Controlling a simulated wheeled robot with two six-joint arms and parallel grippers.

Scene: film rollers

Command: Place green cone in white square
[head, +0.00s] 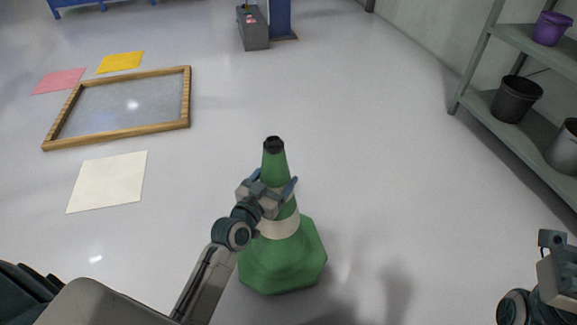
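The green cone (281,262) has a white band and a black tip and stands upright in the lower middle of the head view. My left gripper (272,182) is at the cone's upper part, with one blue finger on each side of it. Whether the fingers press on the cone or leave a small gap is unclear. The white square (108,182) lies flat and empty on the floor to the left of the cone. My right gripper (552,240) is at the lower right edge, away from the cone, and its fingers are not clear.
A wood-framed grey panel (186,108) lies beyond the white square, with pink (58,81) and yellow (120,62) squares behind it. A shelf (535,135) with buckets stands on the right. A grey box (254,32) is at the back. The floor between cone and white square is clear.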

